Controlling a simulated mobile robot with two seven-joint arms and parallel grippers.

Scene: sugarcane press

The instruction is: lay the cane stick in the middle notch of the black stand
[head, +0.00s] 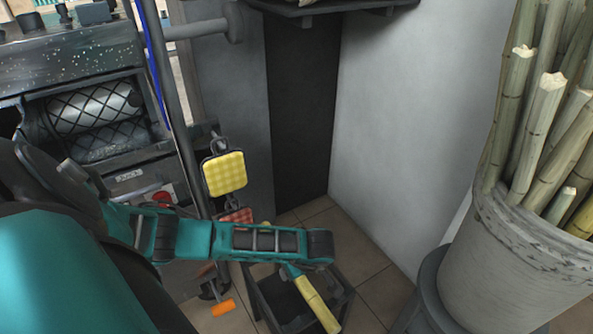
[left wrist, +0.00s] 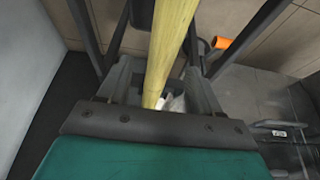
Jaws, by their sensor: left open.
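The yellow cane stick (head: 316,304) slants down to the right from my left gripper (head: 292,271) in the head view. The black stand (head: 345,300) is below and around it, partly covered by my arm and the stick. In the left wrist view the cane stick (left wrist: 172,40) runs from the top edge down between the fingers of my left gripper (left wrist: 158,90). The fingers are open, one on each side of the stick. The notches are not clearly visible, so I cannot tell whether the stick rests in one. My right gripper is not in view.
A grey bucket (head: 500,265) full of upright canes (head: 540,110) stands at the right. The press with its metal rollers (head: 95,108) is at the left. A yellow checked pad (head: 224,174) hangs near my arm. An orange handle (head: 223,308) is low beside the stand.

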